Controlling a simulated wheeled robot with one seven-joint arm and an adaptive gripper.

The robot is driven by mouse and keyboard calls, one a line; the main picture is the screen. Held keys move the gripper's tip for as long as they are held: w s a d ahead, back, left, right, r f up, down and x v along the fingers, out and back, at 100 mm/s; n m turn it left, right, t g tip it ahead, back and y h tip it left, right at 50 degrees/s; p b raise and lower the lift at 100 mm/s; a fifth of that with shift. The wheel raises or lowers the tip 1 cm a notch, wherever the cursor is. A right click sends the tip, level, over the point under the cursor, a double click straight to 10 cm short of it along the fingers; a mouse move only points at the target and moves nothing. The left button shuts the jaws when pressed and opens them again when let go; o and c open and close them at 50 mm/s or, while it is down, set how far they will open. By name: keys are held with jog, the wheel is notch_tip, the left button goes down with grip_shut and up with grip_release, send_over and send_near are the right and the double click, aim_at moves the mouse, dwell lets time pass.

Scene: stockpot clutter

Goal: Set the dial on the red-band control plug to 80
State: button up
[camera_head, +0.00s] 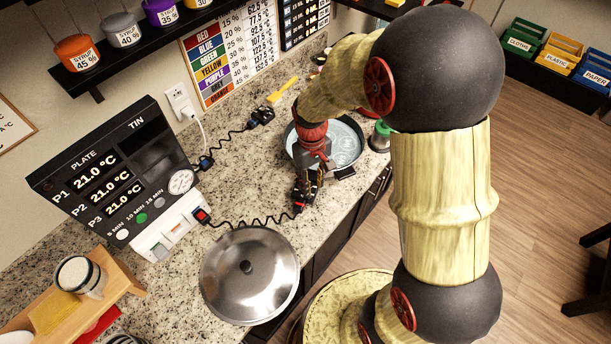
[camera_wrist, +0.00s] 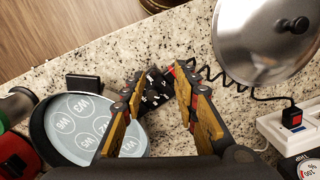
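A black control plug with a red part (camera_wrist: 153,92) lies at the end of a coiled black cord. It shows between my fingertips in the wrist view; in the head view my gripper largely hides it. My gripper (camera_head: 308,185) points down at the counter. In the wrist view, my gripper (camera_wrist: 160,80) has its two yellow-brown fingers apart, one on each side of the plug. Whether they touch it is unclear. Small white marks show on the plug, but the dial setting is unreadable. The cord's other end is a red-topped plug (camera_head: 201,215) in a white socket, also in the wrist view (camera_wrist: 292,117).
A round pale-blue tray (camera_head: 345,143) lies behind my gripper, beside a green-topped jar (camera_head: 380,135). A second black plug with a cord (camera_head: 262,115) lies farther back. The temperature panel (camera_head: 105,185) stands at left.

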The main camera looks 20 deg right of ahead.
jog(key=w, duration=0.2)
jog(key=w+f+n, duration=0.1)
jog(key=w, duration=0.1)
jog(key=w+n+t, duration=0.1)
jog(key=w, duration=0.1)
jog(key=shift+w+d+f, duration=0.1)
jog(key=shift+w+f, duration=0.25)
jog(key=shift+f, duration=0.05)
jog(key=shift+s+f+n, duration=0.2)
jog(key=shift+n, duration=0.2)
jog(key=shift+w+f, duration=0.1)
jog(key=shift+f, duration=3.5)
jog(key=shift+c, duration=1)
grip_shut()
